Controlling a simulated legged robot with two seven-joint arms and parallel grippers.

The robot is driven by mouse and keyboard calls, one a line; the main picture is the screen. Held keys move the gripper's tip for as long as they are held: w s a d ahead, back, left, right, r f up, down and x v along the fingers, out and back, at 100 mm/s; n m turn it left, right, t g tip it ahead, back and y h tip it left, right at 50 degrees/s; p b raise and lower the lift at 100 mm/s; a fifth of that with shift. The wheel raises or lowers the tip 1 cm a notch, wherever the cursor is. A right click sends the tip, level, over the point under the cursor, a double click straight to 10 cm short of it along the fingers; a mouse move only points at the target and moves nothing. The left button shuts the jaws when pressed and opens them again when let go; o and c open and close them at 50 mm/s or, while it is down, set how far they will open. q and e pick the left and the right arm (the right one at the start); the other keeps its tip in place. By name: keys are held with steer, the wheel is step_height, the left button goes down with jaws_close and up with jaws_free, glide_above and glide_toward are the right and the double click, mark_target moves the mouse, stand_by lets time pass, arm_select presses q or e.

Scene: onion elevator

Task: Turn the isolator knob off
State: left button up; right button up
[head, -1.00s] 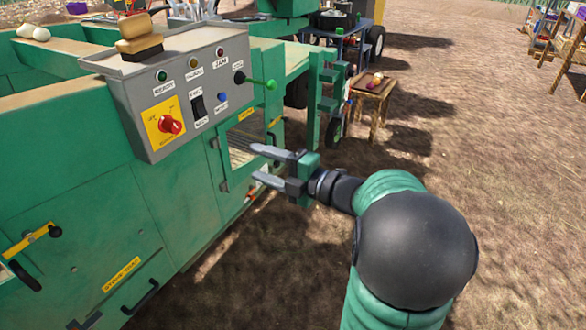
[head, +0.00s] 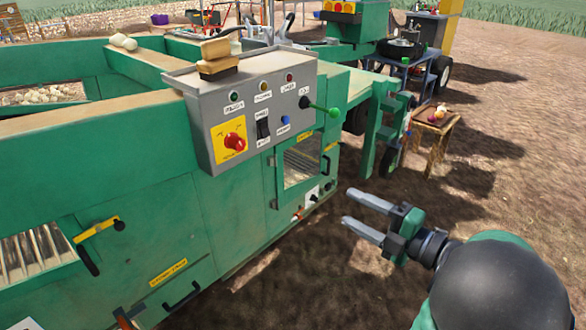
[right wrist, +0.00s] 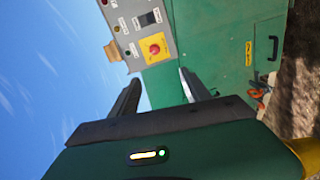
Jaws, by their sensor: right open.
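The isolator knob (head: 235,143) is a red rotary knob on a yellow plate (head: 227,153), at the lower left of the grey control panel (head: 205,107). In the right wrist view the red knob (right wrist: 154,49) shows on its yellow plate, ahead of the fingers and roughly between them. My right gripper (head: 352,208) is open and empty, in the air to the right of the green machine and clear of the knob. Its two fingers also show in the right wrist view (right wrist: 160,88). My left gripper is not in view.
A green lever (head: 322,108) sticks out from the panel's right side. A brush-like block (head: 219,55) sits on top of the panel. A small wooden table (head: 436,122) stands behind. Open ground lies at right.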

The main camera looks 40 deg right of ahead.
steer(key=w+r+m+p, duration=0.3)
steer(key=w+r+p, duration=0.1)
steer(key=w+p, duration=0.25)
steer(key=m+p, duration=1.3)
steer(key=p, duration=0.2)
glide_toward(242, 146)
steer(key=w, duration=0.7)
steer(key=w+a+b, duration=0.1)
steer(key=w, duration=0.3)
steer(key=shift+w+a+f, duration=0.1)
steer(key=shift+f, duration=0.05)
